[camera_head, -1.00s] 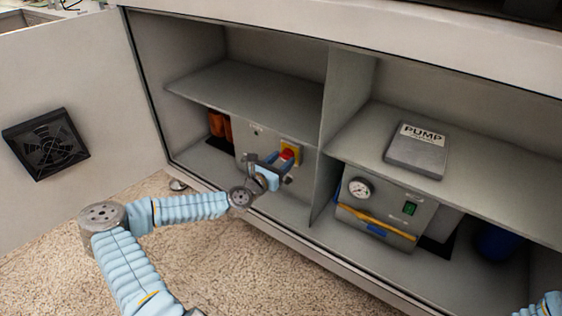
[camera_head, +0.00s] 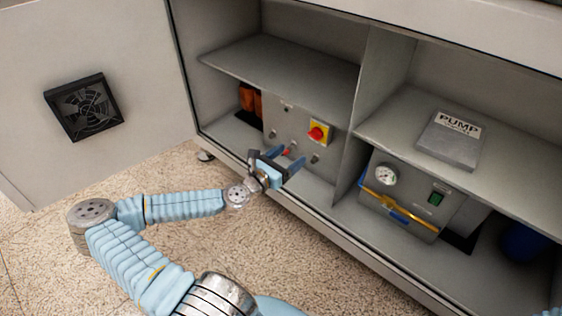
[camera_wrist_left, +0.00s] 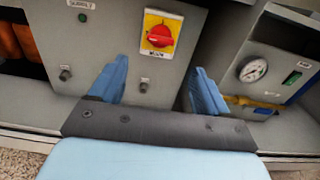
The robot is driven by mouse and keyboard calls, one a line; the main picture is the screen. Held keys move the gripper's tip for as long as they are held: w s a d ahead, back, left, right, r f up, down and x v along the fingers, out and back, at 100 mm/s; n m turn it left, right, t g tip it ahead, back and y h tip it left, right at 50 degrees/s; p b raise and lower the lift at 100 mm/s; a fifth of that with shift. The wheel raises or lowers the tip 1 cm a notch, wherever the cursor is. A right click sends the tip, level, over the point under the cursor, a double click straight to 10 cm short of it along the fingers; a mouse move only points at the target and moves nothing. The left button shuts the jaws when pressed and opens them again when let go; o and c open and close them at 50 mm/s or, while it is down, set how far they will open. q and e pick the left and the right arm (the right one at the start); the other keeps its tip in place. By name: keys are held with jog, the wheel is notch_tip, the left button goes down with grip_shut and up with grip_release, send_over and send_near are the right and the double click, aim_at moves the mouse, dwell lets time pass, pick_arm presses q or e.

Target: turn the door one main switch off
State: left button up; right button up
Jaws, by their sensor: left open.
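The main switch is a red rotary knob (camera_head: 319,132) on a yellow plate, set on the front of a grey box (camera_head: 296,126) in the left cabinet bay. In the left wrist view the knob (camera_wrist_left: 160,36) sits on its yellow plate with lettering above and below, and its grip looks roughly level, slightly tilted. My left gripper (camera_head: 285,158) is open and empty, in front of the box and below the knob, apart from it. In the left wrist view its blue fingers (camera_wrist_left: 160,68) stand either side below the switch. My right gripper is out of view.
The open door (camera_head: 60,150) with a black fan grille (camera_head: 83,106) stands at left. A grey divider (camera_head: 362,110) separates the right bay, which holds a gauge box (camera_head: 405,200); a PUMP block (camera_head: 449,142) lies on the shelf above. Small knobs sit below the switch.

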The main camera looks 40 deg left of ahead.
pick_arm(q)
jog(key=shift+s+a, duration=0.1)
jog(key=shift+s, duration=1.65)
